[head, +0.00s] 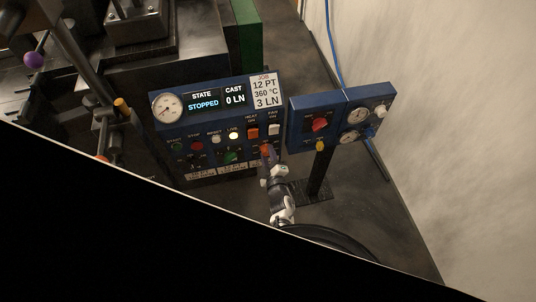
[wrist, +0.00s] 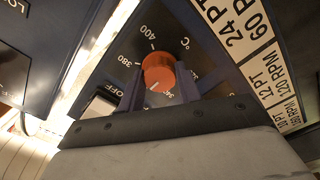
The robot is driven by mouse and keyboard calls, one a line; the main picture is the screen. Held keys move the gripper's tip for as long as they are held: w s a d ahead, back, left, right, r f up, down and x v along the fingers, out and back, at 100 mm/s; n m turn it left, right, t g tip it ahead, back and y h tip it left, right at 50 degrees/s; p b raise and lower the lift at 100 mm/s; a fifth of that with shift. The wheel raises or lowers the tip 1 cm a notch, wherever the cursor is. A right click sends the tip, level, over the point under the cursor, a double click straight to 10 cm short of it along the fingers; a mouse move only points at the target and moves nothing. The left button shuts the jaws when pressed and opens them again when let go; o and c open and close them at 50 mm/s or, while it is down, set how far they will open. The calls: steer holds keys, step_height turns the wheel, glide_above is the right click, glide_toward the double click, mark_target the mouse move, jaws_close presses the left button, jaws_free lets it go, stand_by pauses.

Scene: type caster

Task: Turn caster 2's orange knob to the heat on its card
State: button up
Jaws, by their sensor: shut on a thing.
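The orange knob (head: 265,149) sits at the lower right of the blue control panel (head: 222,163). In the wrist view the knob (wrist: 159,68) stands on a dial marked 380 and 400 with a °C sign. Its pale pointer mark lies at the lower left, and the lower dial numbers are partly hidden by my gripper. My gripper (head: 267,163) reaches the knob from below. In the wrist view my gripper (wrist: 161,84) has one finger on each side of the knob, shut on it. The job card (head: 266,91) reads 12 PT, 360 °C, 3 LN. No caster number is readable.
Heat and fan switches (head: 252,132) sit just above the knob. The display (head: 203,101) reads STOPPED. A second blue panel (head: 319,122) with a red knob and gauges stands close on the right. A white rocker switch (wrist: 99,106) is left of my fingers in the wrist view.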

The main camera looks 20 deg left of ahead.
steer(key=shift+w+r, duration=0.1)
steer(key=o, duration=1)
